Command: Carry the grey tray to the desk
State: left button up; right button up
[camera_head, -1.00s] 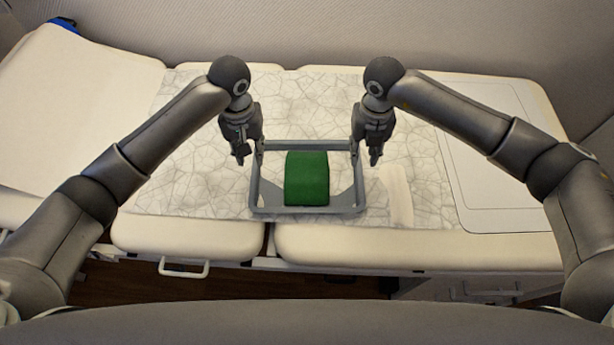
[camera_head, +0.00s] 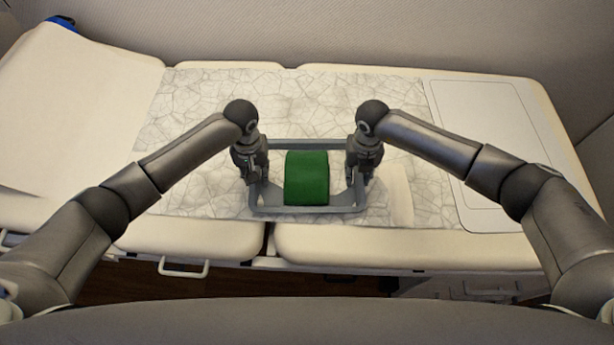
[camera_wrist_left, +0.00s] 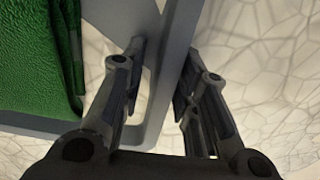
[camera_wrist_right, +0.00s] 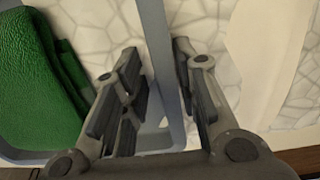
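The grey tray (camera_head: 310,210), an open frame with raised rims, rests on the marble-patterned sheet in the middle of the head view. No desk can be made out.
The tray's support is a cream padded couch (camera_head: 420,247) covered partly by the patterned sheet (camera_head: 200,110). A flat pale panel (camera_head: 480,150) lies at the right. A wall runs behind.

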pick_arm(q)
jog(key=shift+c, duration=0.4)
pick_arm(e)
jog(key=shift+c, duration=0.4)
pick_arm(q)
grip_shut()
pick_arm(e)
grip_shut()
pick_arm(q)
jog(key=shift+r, duration=0.1)
pick_arm(e)
jog(key=shift+r, duration=0.15)
